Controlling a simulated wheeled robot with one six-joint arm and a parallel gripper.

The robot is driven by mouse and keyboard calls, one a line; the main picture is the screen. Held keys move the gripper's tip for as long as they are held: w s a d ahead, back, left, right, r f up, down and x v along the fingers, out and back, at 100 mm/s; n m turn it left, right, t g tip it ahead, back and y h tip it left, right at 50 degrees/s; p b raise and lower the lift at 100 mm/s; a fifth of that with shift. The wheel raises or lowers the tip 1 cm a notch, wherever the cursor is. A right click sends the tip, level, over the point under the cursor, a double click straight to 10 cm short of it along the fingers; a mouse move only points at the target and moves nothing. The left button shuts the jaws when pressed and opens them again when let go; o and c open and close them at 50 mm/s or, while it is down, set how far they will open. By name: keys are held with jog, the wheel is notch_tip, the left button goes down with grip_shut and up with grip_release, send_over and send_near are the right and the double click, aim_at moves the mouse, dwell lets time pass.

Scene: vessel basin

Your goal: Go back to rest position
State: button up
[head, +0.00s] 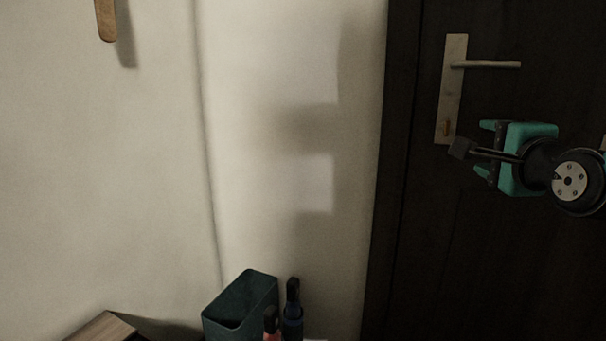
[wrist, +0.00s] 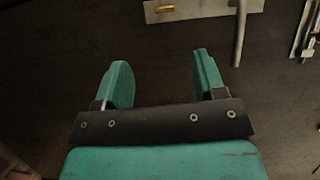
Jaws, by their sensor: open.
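My gripper (head: 484,150) has a teal body and teal fingers and is at the right of the head view, in front of a dark door (head: 420,220). In the wrist view my gripper (wrist: 160,82) shows its two fingers wide apart with nothing between them. The door's metal handle (head: 490,64) is on a pale plate (head: 453,90) above the gripper. The handle (wrist: 240,30) also shows at the top of the wrist view, beyond the fingertips. The gripper appears apart from it.
A dark open-topped bin (head: 240,305) stands low against the pale wall (head: 290,60). Dark-capped bottles (head: 292,305) are beside it. A wooden corner (head: 103,328) shows at the bottom left. A wooden piece (head: 106,20) hangs at the top left. The wall between is clear.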

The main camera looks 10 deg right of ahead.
jog(key=s+a+f+n+g+y, duration=0.2)
jog(key=a+f+n+g+y, duration=0.25)
jog(key=a+n, duration=0.3)
jog(key=s+a+f+n+g+y, duration=0.3)
jog(key=a+f+n, duration=0.3)
jog(key=a, duration=0.2)
jog(key=s+a+f+n+g, duration=0.2)
jog(key=s+a+n+g, duration=0.2)
jog(key=s+n, duration=0.2)
jog(key=s+a+f+n+g, duration=0.3)
jog(key=s+n+g, duration=0.2)
jog(key=s+n, duration=0.15)
notch_tip(320, 180, up, 31)
jog(key=s+p, duration=0.2)
jog(key=p, duration=2.9)
jog(key=shift+r+n+g, duration=0.15)
jog(key=shift+n+g, duration=0.2)
jog(key=shift+n, duration=0.05)
jog(key=shift+a, duration=0.1)
